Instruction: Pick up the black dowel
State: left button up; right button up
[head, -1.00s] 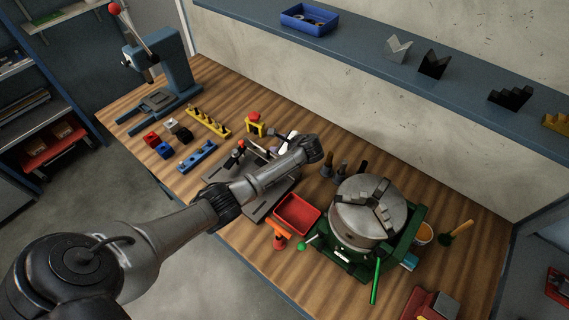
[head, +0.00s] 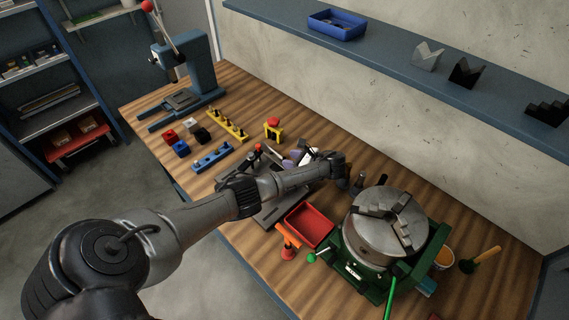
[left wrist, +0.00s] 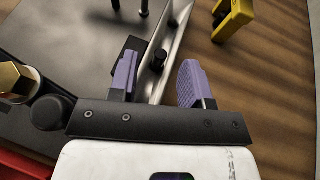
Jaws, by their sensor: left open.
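A short black cylinder (left wrist: 160,60), which looks like the black dowel, stands beside a bright metal strip in the left wrist view. My left gripper (left wrist: 158,80) is open, with one purple finger pad on each side of it. I cannot tell whether either pad touches it. In the head view my left gripper (head: 291,157) is low over the grey fixture plate (head: 272,212), pointing away from me. The dowel cannot be made out there. My right gripper is not in view.
A yellow stand (head: 272,128) with a red top is close beyond the gripper. A red tray (head: 309,226) and a chuck (head: 386,222) on a green base stand to the right. A blue rack (head: 212,158) and a yellow rack (head: 227,125) lie left. Bare wood shows between them.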

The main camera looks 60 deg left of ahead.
pick_arm(q)
jog(key=shift+x, duration=0.95)
jog(key=shift+c, duration=0.4)
grip_shut()
